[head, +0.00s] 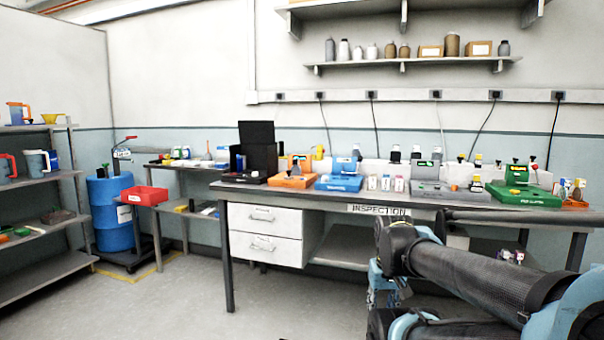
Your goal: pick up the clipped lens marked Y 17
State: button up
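I cannot make out a lens marked Y 17; labels on the small items are too small to read. Small upright items stand on the long workbench (290,195), among them several small white and red pieces (386,183) near its middle. Small pieces with yellow and dark tops (476,184) stand further right by a grey unit (438,189). My arm reaches in from the lower right, in front of the bench. What seems to be my gripper (385,292) hangs low behind the arm's dark joint, away from the bench top. Its fingers are not clear.
Orange (292,181), blue (339,183) and green (524,195) units line the bench. A black case (258,147) stands open at its left. A blue drum (110,210), a red bin (145,195) and shelves (40,266) are at left. The floor before the bench's left half is clear.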

aim_at(297, 170)
jog(key=i, duration=1.8)
jog(key=u, duration=0.1)
